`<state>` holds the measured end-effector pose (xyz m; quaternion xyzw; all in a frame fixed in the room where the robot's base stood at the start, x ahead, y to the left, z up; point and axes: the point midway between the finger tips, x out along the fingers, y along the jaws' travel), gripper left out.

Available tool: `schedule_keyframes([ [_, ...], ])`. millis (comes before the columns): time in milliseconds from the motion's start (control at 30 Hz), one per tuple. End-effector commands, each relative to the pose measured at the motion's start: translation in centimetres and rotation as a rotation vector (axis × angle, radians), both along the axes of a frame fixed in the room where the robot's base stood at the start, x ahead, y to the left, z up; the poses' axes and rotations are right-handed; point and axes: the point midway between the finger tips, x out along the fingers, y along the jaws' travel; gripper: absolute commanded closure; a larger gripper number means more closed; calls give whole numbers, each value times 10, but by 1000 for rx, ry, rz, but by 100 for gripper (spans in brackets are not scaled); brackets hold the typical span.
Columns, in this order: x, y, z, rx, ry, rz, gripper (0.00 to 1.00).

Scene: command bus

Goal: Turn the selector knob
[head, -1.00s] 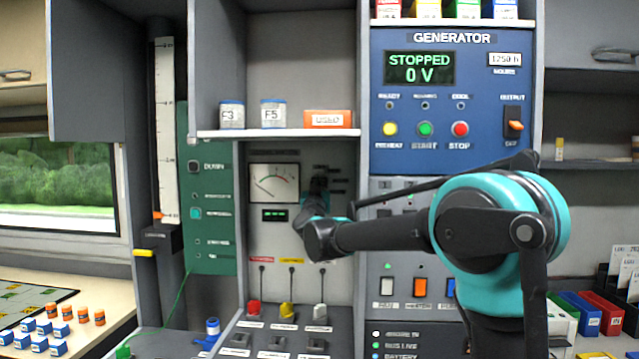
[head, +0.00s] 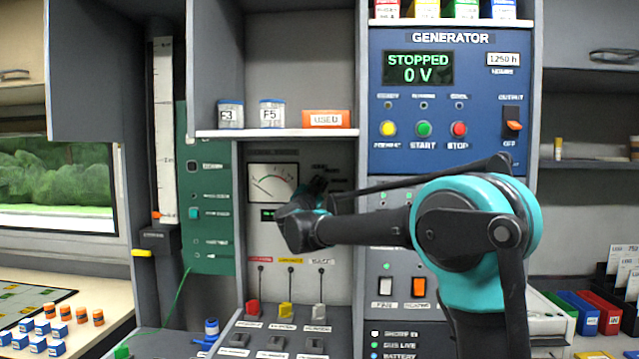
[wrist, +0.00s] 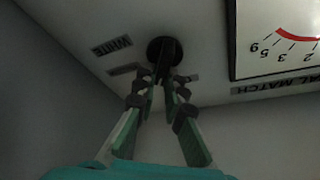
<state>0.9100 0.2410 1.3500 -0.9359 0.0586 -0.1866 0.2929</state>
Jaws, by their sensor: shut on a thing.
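The selector knob (wrist: 163,50) is a round black knob with a raised grip bar, on a light grey panel in the wrist view. My gripper (wrist: 164,76) has its two dark fingertips closed on the bar of the knob, one on each side. In the head view, my gripper (head: 318,186) is at the panel right of the dial meter, and my wrist and forearm hide most of it. The knob itself is hard to make out there. Small labels sit beside the knob; one reads "WHITE" in the wrist view.
The dial meter (head: 273,184) is just left of my gripper. A shelf (head: 290,133) with small boxes hangs above. Cables with red, yellow and grey plugs (head: 285,310) hang below. The generator panel (head: 450,100) stands to the right.

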Motion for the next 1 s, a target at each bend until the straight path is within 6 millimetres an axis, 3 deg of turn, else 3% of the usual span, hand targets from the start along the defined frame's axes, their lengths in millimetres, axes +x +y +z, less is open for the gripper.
schedule_keyframes([
  [600, 1, -4, -4, 556, 1, 2, 100],
  [1000, 1, -4, -6, 753, -1, 3, 100],
])
